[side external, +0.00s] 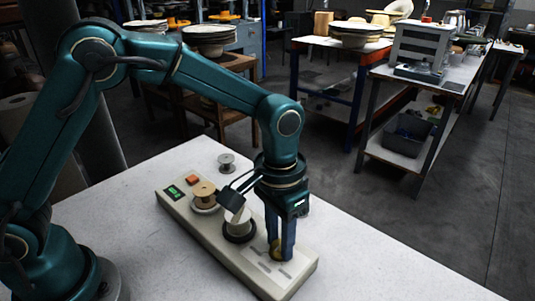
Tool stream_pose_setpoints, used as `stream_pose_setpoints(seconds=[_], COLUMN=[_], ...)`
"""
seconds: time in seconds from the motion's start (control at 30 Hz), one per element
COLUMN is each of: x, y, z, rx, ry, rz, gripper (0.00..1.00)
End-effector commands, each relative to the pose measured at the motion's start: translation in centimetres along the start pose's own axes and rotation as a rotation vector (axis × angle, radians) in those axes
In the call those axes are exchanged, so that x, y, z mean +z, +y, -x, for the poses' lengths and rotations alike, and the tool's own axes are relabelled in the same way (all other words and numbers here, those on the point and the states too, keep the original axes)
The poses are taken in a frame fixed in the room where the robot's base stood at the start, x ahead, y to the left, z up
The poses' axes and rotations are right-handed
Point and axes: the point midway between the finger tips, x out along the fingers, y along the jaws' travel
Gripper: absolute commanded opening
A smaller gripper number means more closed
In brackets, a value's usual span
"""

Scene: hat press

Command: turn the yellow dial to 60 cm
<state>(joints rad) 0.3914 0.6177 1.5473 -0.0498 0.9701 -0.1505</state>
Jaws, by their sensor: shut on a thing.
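A long beige hat press unit (248,272) lies on the white table. The yellow dial (275,246) sits near its front right end, on a pale plate with slots. My gripper (281,250) points straight down there, its blue fingers closed around the dial and hiding much of it. The dial's marks and its setting are too small to read. A small green display (175,192) shows at the far left end of the unit; its figures cannot be read.
On the unit are an orange button (192,180), a wooden spool (204,193) and a pale cone-like part on a dark ring (239,230), close left of my gripper. A small metal spool (226,163) stands behind. The table (385,265) is clear at right.

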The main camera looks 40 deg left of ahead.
Motion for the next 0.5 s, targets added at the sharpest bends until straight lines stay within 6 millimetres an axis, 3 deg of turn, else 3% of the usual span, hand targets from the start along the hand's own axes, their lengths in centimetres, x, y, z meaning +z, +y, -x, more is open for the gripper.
stream_pose_setpoints(seconds=[0.5], x=[-0.09], y=[0.00], z=[-0.02], rx=[0.000], ry=[-0.005], rz=[-0.175], gripper=[0.00])
